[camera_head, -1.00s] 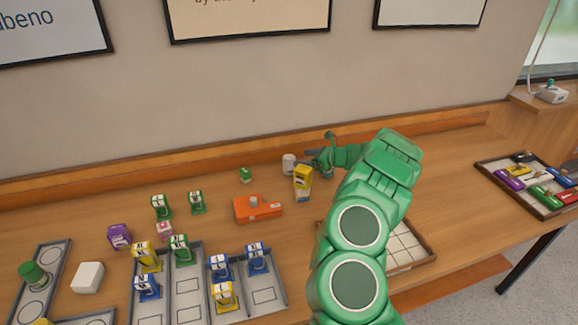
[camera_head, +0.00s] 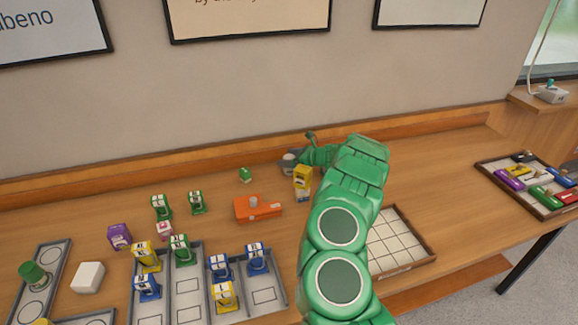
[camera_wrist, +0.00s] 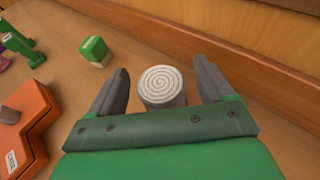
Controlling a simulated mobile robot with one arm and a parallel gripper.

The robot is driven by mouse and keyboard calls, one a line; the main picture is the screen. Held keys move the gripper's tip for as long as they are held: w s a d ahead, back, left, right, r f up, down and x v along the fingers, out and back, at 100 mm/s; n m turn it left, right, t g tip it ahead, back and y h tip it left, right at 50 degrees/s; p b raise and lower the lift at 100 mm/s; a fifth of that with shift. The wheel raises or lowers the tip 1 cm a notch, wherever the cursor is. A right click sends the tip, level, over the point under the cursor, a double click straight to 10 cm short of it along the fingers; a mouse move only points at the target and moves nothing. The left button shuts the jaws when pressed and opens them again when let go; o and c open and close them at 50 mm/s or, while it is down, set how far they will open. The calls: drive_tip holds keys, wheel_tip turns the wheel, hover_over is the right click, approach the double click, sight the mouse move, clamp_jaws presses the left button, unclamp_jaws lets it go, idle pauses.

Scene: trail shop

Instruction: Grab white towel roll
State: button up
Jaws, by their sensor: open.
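The white towel roll (camera_wrist: 163,86) stands upright on the wooden counter, its spiral end facing up in the wrist view. My gripper (camera_wrist: 161,75) is open, with one grey finger on each side of the roll. A small gap shows between the roll and each finger. In the head view the roll (camera_head: 288,167) is mostly hidden by my gripper (camera_head: 289,161), near the back of the counter, left of the yellow and white item.
A yellow and white item (camera_head: 302,182) stands close beside my gripper. An orange box (camera_head: 256,209) and a small green item (camera_head: 245,175) lie to the left. A gridded tray (camera_head: 398,241) is right of my arm. The wooden back ledge (camera_wrist: 215,38) runs close behind the roll.

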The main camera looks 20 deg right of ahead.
drive_tip(key=shift+c, duration=0.3)
drive_tip(key=c, duration=1)
drive_tip(key=shift+c, duration=0.2)
drive_tip(key=shift+r, duration=0.1)
